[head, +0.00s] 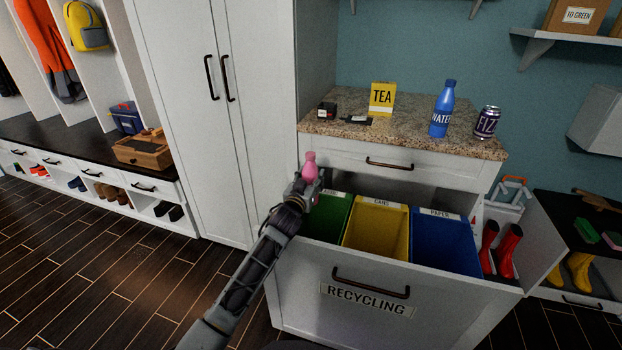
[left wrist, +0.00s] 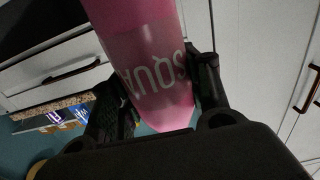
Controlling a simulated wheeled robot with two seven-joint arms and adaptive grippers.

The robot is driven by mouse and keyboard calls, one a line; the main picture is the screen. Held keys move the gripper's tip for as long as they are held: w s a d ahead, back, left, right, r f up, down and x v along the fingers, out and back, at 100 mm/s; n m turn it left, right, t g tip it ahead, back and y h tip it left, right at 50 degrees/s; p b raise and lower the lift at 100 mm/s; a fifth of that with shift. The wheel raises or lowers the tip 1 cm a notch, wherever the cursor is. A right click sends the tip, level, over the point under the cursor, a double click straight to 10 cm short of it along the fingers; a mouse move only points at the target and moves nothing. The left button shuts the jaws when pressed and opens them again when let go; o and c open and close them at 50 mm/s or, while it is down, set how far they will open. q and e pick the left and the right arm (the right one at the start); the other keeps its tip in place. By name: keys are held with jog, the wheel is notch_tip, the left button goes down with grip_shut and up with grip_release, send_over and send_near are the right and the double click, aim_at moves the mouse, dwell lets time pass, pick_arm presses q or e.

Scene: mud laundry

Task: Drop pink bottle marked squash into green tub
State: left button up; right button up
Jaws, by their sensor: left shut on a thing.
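The pink bottle (head: 309,167) is in my left gripper (head: 303,188), just above the left edge of the green tub (head: 330,217). In the left wrist view the bottle (left wrist: 150,62) sits between the fingers of my left gripper (left wrist: 155,95), with part of the word squash readable on its side. The gripper is shut on it. The green tub is the leftmost of three bins in the open recycling drawer (head: 345,290); my gripper hides part of its left side. My right gripper is not in view.
A yellow tub (head: 376,228) and a blue tub (head: 444,241) stand right of the green one. The counter (head: 420,138) above holds a tea box (head: 382,99), a blue water bottle (head: 442,110) and a fizz can (head: 487,122). A tall cabinet (head: 190,110) stands at left.

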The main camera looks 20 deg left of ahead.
aim_at(311, 153)
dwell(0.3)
pick_arm(q)
jog(key=o, duration=0.9)
jog(key=shift+r, duration=4.95)
